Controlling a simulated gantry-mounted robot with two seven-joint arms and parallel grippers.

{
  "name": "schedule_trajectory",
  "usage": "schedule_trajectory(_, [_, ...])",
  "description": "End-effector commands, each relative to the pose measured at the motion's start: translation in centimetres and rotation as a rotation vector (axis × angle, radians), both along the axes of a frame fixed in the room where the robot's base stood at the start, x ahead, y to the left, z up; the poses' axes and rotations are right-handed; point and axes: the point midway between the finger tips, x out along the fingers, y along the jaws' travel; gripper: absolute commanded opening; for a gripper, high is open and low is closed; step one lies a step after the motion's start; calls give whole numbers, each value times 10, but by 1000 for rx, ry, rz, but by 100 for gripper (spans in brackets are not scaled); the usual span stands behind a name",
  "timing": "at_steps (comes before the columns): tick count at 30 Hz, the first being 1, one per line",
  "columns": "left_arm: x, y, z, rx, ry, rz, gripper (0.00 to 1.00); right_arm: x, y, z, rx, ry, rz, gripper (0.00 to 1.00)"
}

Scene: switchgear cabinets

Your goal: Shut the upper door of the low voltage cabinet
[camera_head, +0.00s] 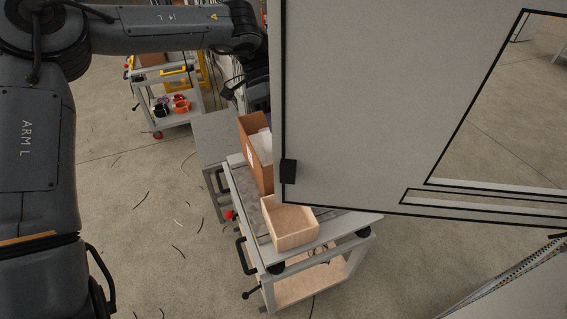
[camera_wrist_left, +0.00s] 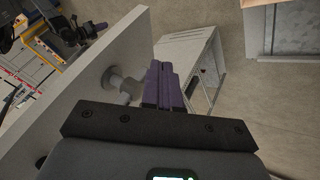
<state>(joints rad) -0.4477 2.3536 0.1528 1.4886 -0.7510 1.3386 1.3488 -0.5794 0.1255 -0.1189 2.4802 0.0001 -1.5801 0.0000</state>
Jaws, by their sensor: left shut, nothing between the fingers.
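The open cabinet door (camera_head: 370,110) is a large grey panel with a black seal along its edge and a rectangular window opening. It fills the upper right of the head view. My left arm reaches in from the left, and its gripper is hidden behind the door there. In the left wrist view, my left gripper (camera_wrist_left: 164,80) is shut and empty, its purple fingers together. The fingers are beside a pale panel (camera_wrist_left: 75,100), probably the same door, with a round metal knob (camera_wrist_left: 120,84) on its face. I cannot tell whether they touch.
A grey cart (camera_head: 240,196) below the door carries an open wooden box (camera_head: 290,224) and a brown carton (camera_head: 254,155). Another cart (camera_head: 175,118) with orange and black items stands farther back. The floor left of the carts is open, with scattered cable bits.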

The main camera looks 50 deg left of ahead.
Motion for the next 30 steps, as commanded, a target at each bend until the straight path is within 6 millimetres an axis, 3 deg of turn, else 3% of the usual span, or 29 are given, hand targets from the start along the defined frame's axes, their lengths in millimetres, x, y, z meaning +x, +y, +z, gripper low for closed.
schedule_trajectory(8, [-5, -32, -41, -5, 2, -2, 0, 0, 1, 9, 1, 0, 1, 0])
schedule_trajectory(18, [-30, -56, -40, -1, -2, -2, 0, 0, 2, 22, 7, 1, -2, 0])
schedule_trajectory(30, [-34, -59, -42, 0, -2, -1, 0, 0, 3, 23, 10, 0, -4, 0])
